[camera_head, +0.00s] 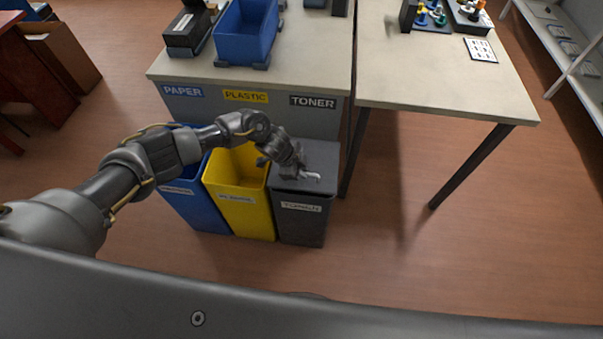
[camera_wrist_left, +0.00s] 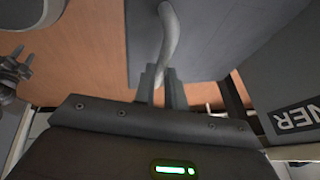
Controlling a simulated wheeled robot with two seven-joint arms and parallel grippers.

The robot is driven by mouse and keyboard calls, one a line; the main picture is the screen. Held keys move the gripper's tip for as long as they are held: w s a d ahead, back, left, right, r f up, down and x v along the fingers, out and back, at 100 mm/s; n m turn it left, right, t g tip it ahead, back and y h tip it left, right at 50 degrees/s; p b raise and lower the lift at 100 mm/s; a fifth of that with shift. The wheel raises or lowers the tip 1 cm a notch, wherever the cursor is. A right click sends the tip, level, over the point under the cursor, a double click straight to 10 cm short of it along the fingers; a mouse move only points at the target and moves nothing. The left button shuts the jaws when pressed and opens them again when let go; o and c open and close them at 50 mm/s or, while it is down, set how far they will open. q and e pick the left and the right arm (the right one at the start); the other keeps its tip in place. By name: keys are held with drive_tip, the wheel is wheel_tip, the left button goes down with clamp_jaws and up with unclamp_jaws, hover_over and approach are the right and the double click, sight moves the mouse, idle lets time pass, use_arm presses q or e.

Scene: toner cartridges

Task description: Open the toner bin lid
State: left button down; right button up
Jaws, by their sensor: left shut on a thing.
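The dark grey toner bin (camera_head: 301,222) stands on the floor under the counter's TONER label, at the right of the row of bins. Its grey lid (camera_head: 318,157) lies over the top and looks closed. A light grey curved handle (camera_head: 313,176) sits at the lid's front edge. In the left wrist view the handle (camera_wrist_left: 168,35) runs down between my left gripper's fingers (camera_wrist_left: 161,84), against the lid's flat grey surface (camera_wrist_left: 215,40). My left gripper (camera_head: 300,174) is shut on the handle. My right gripper is not in view.
A yellow bin (camera_head: 240,195) and a blue bin (camera_head: 196,208), both open-topped, stand to the left of the toner bin. The counter (camera_head: 300,60) with a blue crate (camera_head: 246,35) is behind. Another table (camera_head: 440,80) stands at right. The floor in front and to the right is clear.

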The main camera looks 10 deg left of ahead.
use_arm(q)
drive_tip(key=w+r, duration=0.6)
drive_tip(key=r, duration=0.2)
drive_tip(key=shift+w+a+r, duration=0.15)
drive_tip(key=shift+w+r, duration=0.25)
drive_tip(key=c, duration=1.9)
unclamp_jaws()
drive_tip(key=o, duration=0.4)
drive_tip(key=shift+w+f, duration=0.35)
drive_tip(key=shift+w, duration=0.05)
drive_tip(key=shift+o, duration=0.2)
drive_tip(key=v, duration=1.1)
drive_tip(key=shift+s, duration=0.25)
drive_tip(key=shift+r, duration=0.1)
